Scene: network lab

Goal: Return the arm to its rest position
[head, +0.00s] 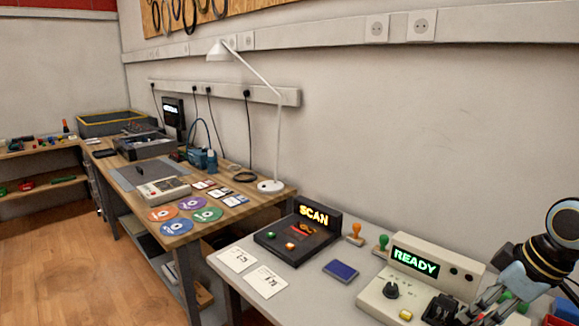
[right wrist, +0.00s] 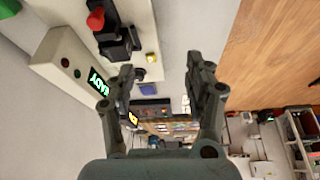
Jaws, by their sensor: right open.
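My right arm comes in at the lower right of the head view, with its gripper (head: 478,308) partly cut off by the bottom edge, over the right end of the beige READY device (head: 437,262). In the right wrist view the right gripper (right wrist: 163,85) has its two fingers apart with nothing between them. The READY device (right wrist: 70,62) stands to the left of the fingers in that view. A black fixture with a red knob (right wrist: 96,20) lies beyond the left finger. My left gripper is in neither view.
The grey table holds a SCAN device (head: 298,237), two stamps (head: 355,233), a blue pad (head: 341,271) and white cards (head: 237,259). A wooden bench (head: 232,203) with discs and a white lamp (head: 271,186) stands farther left. Wooden floor (head: 60,265) is open at the left.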

